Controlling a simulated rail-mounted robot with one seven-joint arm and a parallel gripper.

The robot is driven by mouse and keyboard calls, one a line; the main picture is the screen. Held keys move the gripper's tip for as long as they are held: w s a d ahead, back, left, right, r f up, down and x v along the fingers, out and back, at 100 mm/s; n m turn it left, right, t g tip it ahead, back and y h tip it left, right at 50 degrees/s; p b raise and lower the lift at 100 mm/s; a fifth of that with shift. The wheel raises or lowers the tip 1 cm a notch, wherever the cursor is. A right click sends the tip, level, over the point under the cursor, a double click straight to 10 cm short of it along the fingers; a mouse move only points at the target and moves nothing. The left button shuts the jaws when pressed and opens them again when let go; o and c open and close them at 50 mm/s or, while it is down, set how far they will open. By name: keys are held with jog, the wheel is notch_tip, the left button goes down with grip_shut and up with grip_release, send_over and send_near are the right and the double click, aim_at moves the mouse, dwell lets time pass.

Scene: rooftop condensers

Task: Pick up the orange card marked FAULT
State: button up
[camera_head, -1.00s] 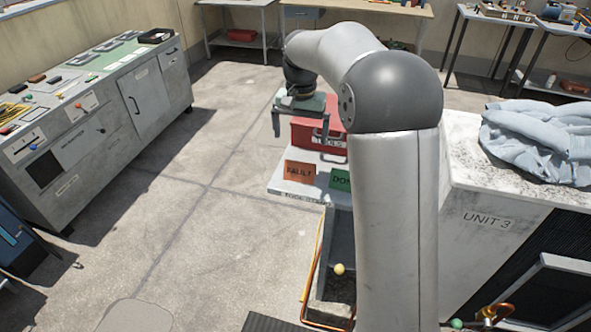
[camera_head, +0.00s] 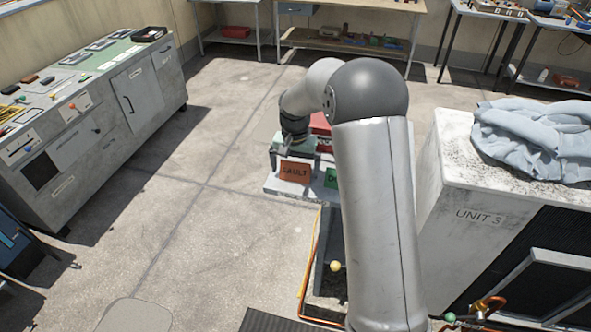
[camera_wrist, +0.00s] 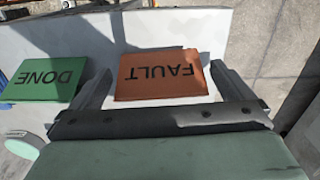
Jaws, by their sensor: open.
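In the wrist view the FAULT card (camera_wrist: 160,73) appears upside down, between the two fingers of my gripper (camera_wrist: 160,80). The fingers are open, one to each side of the card, and I cannot tell whether either touches it.
A green card marked DONE (camera_wrist: 46,80) is beside the left finger in the wrist view. A red toolbox (camera_head: 320,124) stands behind, mostly hidden by my arm. The white UNIT 3 condenser (camera_head: 445,190) with blue cloth (camera_head: 535,140) is at right. Floor left of the shelf is clear.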

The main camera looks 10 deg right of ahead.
jog(key=c, duration=0.9)
